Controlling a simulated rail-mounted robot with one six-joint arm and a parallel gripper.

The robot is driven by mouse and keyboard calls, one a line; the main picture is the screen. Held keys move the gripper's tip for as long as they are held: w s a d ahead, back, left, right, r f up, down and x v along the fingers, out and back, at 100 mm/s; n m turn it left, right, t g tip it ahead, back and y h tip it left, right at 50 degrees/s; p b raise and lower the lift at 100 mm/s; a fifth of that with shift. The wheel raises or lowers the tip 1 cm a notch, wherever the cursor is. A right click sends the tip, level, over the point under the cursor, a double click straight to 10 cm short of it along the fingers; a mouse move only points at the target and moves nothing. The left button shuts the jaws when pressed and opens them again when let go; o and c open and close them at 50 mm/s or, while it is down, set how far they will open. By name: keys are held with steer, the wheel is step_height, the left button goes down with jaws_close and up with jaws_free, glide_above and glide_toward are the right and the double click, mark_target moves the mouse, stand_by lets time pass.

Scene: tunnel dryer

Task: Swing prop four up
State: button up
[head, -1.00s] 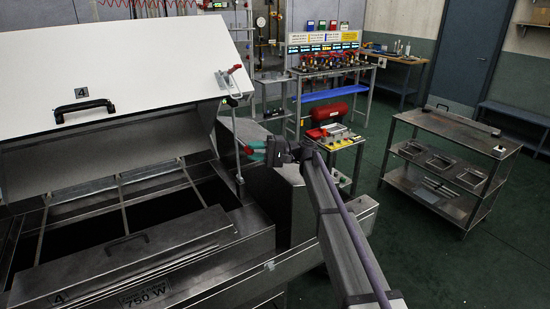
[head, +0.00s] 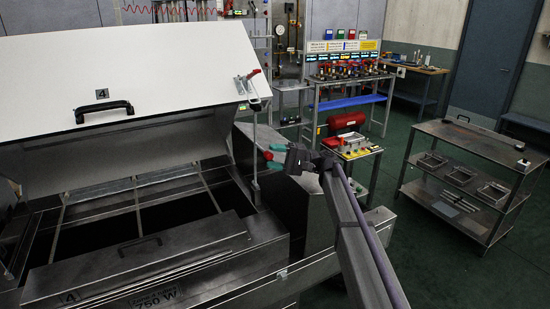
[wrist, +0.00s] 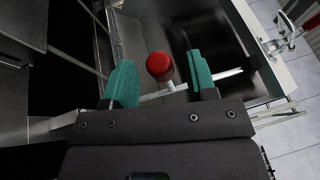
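The lid numbered 4 (head: 180,70) stands raised over the open dryer section, its pale face toward me. Prop four is the thin metal rod (head: 255,135) standing near-upright at the lid's right edge. Its red knob (head: 267,155) sticks out toward my gripper (head: 275,157). In the wrist view the red knob (wrist: 159,66) lies between the two green fingertips of my gripper (wrist: 163,80), with clear space on both sides. My gripper is open, and no contact shows. The rod (wrist: 150,97) runs crosswise behind the fingers.
A red-handled clamp (head: 250,85) sits at the lid's right edge. The dryer's front panel (head: 140,260) also bears a 4. A valve bench (head: 350,85) and red tank (head: 346,122) stand behind my arm. A metal cart (head: 480,150) stands at right. Green floor is free between.

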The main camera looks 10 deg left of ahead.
steer(key=b+v, duration=0.2)
steer(key=v, duration=0.8)
steer(key=shift+w+d+f, duration=0.1)
steer(key=shift+d, duration=0.25)
steer(key=shift+d, duration=0.1)
